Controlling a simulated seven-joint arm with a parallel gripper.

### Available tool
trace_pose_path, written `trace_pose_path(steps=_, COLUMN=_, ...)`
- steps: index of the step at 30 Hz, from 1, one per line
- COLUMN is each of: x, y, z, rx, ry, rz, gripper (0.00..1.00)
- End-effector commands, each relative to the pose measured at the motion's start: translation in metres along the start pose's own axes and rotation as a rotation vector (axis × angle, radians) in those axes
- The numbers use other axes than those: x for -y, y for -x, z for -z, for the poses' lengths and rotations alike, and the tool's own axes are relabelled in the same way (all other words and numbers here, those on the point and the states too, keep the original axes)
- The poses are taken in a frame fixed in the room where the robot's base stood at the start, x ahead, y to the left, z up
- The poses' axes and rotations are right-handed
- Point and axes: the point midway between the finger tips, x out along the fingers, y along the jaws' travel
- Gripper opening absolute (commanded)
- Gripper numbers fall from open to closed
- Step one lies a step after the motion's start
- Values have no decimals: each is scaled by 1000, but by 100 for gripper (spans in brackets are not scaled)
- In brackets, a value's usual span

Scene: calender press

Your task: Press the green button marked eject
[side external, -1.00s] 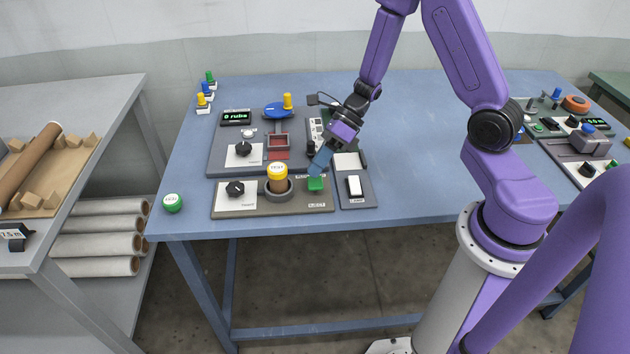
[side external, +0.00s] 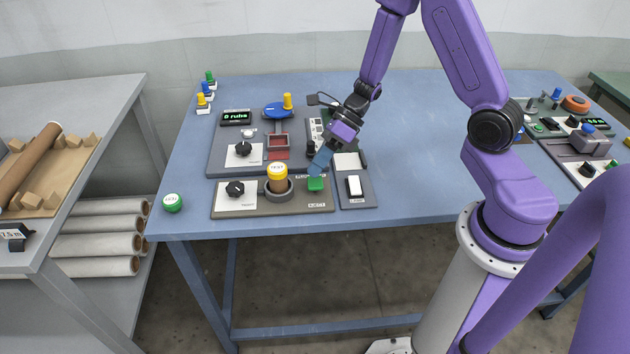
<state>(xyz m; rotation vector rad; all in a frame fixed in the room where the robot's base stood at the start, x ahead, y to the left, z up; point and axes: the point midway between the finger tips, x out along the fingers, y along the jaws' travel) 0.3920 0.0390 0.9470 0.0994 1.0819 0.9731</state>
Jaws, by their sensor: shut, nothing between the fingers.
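The fingertips are right at the top of the green button. I cannot tell from this view whether they touch it or hover just above, or whether the cap is pushed down.
A white rocker switch (side external: 354,186) sits to the right. The table's right middle is clear.

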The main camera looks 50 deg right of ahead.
Motion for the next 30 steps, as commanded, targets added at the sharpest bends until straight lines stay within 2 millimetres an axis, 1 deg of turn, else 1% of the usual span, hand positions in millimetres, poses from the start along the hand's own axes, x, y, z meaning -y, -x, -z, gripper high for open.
trace_pose_path(steps=10, x=4, y=-6, z=4, rx=0, ry=-1, rz=0, gripper=0)
trace_pose_path(steps=30, x=6, y=-8, z=6, rx=0, ry=-1, rz=0, gripper=0)
